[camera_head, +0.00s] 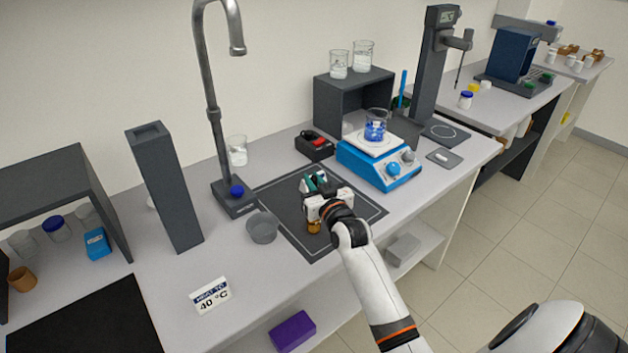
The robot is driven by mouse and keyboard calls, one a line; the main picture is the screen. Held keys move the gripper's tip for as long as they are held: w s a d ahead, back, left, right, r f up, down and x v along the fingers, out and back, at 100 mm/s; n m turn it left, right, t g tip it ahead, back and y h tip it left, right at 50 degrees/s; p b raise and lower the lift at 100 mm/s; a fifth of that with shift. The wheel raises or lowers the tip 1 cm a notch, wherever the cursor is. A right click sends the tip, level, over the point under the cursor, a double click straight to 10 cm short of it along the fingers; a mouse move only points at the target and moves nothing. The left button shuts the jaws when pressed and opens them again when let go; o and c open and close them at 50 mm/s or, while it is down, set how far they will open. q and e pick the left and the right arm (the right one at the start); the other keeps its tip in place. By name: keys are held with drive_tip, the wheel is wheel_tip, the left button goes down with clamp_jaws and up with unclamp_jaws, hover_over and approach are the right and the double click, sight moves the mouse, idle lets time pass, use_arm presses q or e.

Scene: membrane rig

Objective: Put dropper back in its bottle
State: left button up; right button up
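My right gripper (318,188) is over the dark mat (276,186) in the middle of the bench, its arm coming in from the lower right. Dark and teal parts show at its far end; I cannot tell whether they are fingers or a held thing. A small amber bottle (314,227) shows just below the white gripper body, partly covered by it. I cannot make out the dropper; it may be hidden by the gripper. My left gripper is not in view.
A grey cup (262,228) stands at the mat's left edge, near a tall tap (213,120). A blue hotplate (378,164) with a beaker (375,125) stands to the right. A black and red box (314,146) is behind. A "40 °C" sign (210,295) stands in front.

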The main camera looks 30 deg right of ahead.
drive_tip(key=shift+f+b, duration=1.45)
drive_tip(key=shift+f, duration=0.9)
drive_tip(key=shift+f, duration=0.2)
drive_tip(key=o, duration=0.6)
drive_tip(key=shift+o, duration=0.2)
drive_tip(key=shift+s, duration=0.1)
drive_tip(key=s+a+b, duration=0.2)
drive_tip(key=s, duration=0.9)
drive_tip(key=shift+s, duration=0.3)
drive_tip(key=shift+a, duration=0.15)
